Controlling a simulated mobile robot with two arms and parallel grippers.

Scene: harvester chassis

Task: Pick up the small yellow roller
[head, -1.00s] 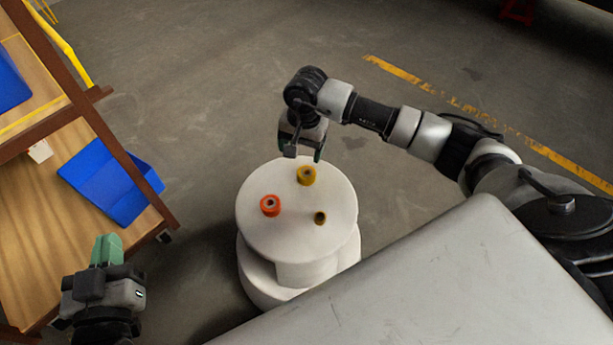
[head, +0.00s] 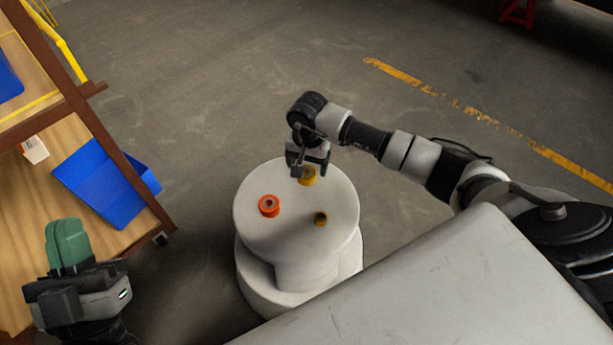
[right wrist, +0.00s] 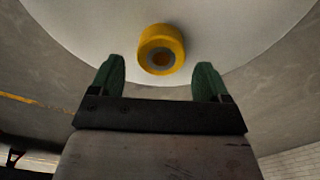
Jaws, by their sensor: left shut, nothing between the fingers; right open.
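A small dark yellow roller (head: 320,219) stands on the right front part of the round white table (head: 285,232). A larger, brighter yellow roller (head: 309,179) stands near the table's far edge, partly hidden by my right gripper (head: 308,173). In the right wrist view, a yellow roller (right wrist: 160,48) shows ahead of and between the open green fingers of the right gripper (right wrist: 160,68). Nothing is held there. My left gripper (head: 69,244) is shut and empty at the lower left, away from the table.
An orange roller (head: 269,206) stands on the left of the white table. A wooden shelf with a blue bin (head: 108,183) is at the left. A large pale surface (head: 430,290) fills the lower right, below the right arm. The floor behind the table is clear.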

